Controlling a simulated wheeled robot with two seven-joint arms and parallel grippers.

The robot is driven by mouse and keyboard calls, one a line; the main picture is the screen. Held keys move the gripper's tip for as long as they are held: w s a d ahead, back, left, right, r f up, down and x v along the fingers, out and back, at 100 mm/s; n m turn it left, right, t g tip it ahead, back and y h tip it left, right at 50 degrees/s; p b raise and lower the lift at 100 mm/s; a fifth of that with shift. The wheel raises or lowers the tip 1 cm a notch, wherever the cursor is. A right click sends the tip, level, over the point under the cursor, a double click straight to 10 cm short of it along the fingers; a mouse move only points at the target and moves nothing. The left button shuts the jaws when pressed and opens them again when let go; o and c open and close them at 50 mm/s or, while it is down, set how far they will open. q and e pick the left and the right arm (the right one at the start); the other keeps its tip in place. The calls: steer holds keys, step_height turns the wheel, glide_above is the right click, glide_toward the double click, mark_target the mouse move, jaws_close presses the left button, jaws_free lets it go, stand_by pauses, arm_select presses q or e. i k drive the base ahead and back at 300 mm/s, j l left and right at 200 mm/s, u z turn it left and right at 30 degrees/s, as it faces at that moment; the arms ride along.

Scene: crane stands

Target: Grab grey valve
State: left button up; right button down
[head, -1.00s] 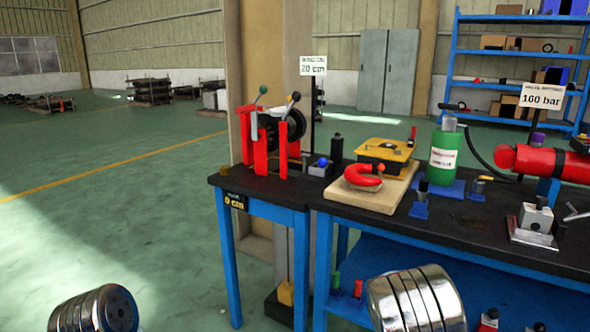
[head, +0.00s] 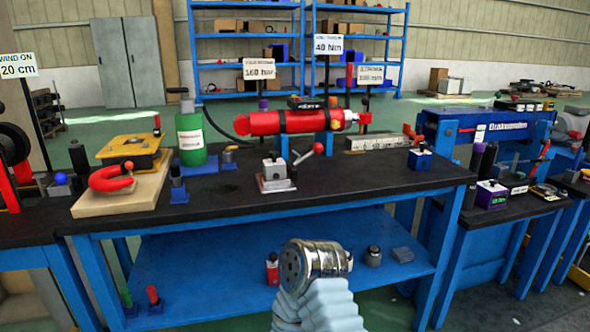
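A small grey block-shaped valve (head: 274,168) with a dark top sits on a pale base plate on the black bench top, near the middle of the head view. A lever with a red knob (head: 318,148) stands just right of it; I cannot tell whether it belongs to the valve. A silver and pale ribbed part of one of my arms shows at the bottom middle, in front of the bench. Neither of my grippers is in view, and nothing visible touches the valve.
The blue-framed bench (head: 330,196) also carries a red cylinder (head: 285,122), a green bottle (head: 190,138) and a wooden board (head: 110,200) with a red hook. Its front right top is clear. The lower shelf (head: 200,262) holds several small parts. Another blue bench (head: 478,128) stands right.

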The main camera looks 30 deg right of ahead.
mark_target(277, 171)
steer(key=z, duration=1.05)
